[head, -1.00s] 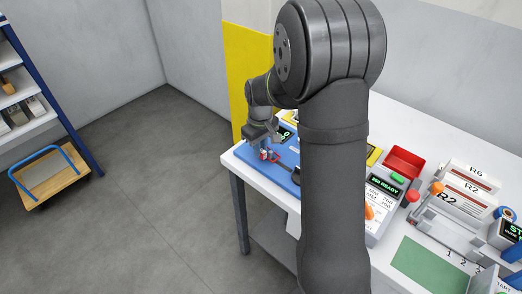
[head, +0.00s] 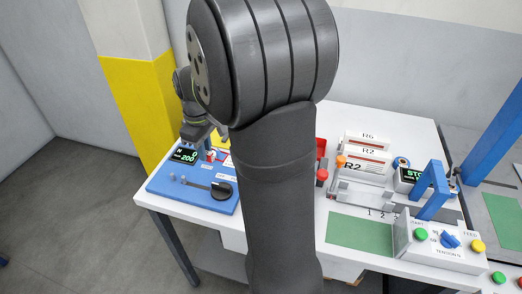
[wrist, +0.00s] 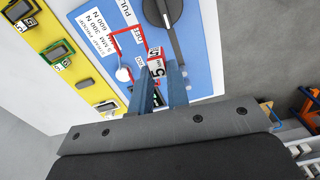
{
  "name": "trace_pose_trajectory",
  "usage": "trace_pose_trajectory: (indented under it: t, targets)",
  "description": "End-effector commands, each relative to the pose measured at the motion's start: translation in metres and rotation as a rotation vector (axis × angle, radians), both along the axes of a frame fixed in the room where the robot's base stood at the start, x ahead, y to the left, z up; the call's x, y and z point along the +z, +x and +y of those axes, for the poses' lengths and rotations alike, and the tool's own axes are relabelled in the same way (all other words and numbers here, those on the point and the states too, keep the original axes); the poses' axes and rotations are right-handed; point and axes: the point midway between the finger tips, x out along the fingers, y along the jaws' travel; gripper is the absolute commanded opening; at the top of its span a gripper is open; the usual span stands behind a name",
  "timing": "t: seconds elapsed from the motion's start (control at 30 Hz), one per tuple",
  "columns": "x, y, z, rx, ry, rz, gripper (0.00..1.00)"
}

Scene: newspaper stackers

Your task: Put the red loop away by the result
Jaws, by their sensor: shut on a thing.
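My gripper (wrist: 159,88) is shut on a red-and-white tag marked "5" (wrist: 156,66), which appears to belong to the red loop. The thin red loop (wrist: 112,48) shows as an outline left of the fingertips in the wrist view, against the blue tester (wrist: 204,60). A pale round peg top (wrist: 122,74) shows inside its outline; I cannot tell whether the loop is around it. In the head view, my gripper (head: 207,145) is beside the tester's display (head: 185,155), which reads "N", 0 and 200. Small red-and-white parts (head: 210,155) show beneath the gripper.
The tester's dark lever (head: 221,190) and small pegs (head: 178,179) stand at its front. A yellow board (wrist: 75,75) with several framed pieces lies left in the wrist view. A red tray (head: 321,148), file boxes (head: 366,160) and a green mat (head: 360,233) are right of my arm.

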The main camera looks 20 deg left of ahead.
Motion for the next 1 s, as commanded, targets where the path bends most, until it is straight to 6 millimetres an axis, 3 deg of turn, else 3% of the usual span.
trace_pose_trajectory:
  t: [0.17,0.37,0.7,1.0]
  targets:
    - [0.0,0.015,-0.014,0.0,0.0,0.0,0.0]
    - [0.001,0.058,-0.061,0.011,-0.001,0.001,0.0]
    - [0.003,0.126,-0.171,0.044,0.0,0.0,0.0]
    - [0.005,0.159,-0.28,0.074,-0.001,0.001,0.0]
